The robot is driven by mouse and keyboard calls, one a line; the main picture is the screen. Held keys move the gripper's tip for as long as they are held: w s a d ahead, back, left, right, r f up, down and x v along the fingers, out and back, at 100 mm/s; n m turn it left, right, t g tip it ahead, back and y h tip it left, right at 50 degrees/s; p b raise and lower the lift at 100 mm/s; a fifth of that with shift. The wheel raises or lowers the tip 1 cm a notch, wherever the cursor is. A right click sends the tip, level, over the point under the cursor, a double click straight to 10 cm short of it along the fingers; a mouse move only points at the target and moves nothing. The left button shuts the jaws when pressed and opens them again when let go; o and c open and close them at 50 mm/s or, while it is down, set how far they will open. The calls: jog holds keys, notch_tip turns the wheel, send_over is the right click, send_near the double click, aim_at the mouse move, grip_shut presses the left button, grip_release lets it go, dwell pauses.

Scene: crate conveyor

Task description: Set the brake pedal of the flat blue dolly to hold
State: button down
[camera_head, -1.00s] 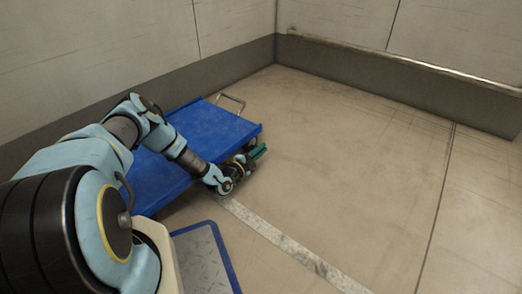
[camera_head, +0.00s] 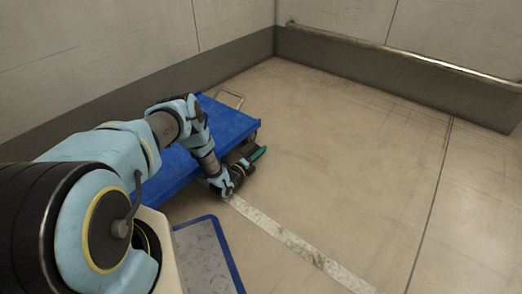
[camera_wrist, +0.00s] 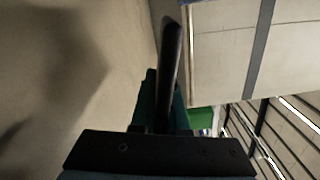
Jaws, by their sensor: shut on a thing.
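The flat blue dolly (camera_head: 232,122) stands on the floor at centre left in the head view. A small pale bail handle (camera_head: 231,97) shows at its far end. My gripper (camera_head: 256,155) is low beside the dolly's right edge, near its far right corner. In the wrist view, a dark bar (camera_wrist: 170,75) points forward between my teal fingers, and my gripper is shut on it. I cannot tell whether this bar is the brake pedal. My arm and gripper hide the edge of the dolly where they meet. A bright green piece (camera_wrist: 203,118) shows to the right of the fingers.
A metal plate with a blue rim (camera_head: 205,255) lies at front centre. A pale strip (camera_head: 290,240) crosses the floor. Walls with a grey skirting (camera_head: 440,92) and a rail (camera_head: 400,54) close the back. The floor to the right is clear.

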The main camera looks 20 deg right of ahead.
jog(key=shift+w+f+m, duration=0.1)
jog(key=shift+f+m, duration=0.05)
jog(key=shift+m, duration=0.15)
jog(key=c, duration=0.9)
grip_release()
jog(key=shift+a, duration=0.1)
jog(key=p+v, duration=0.4)
jog(key=v, duration=0.6)
jog(key=shift+s+a, duration=0.25)
jog(key=shift+a, duration=0.05)
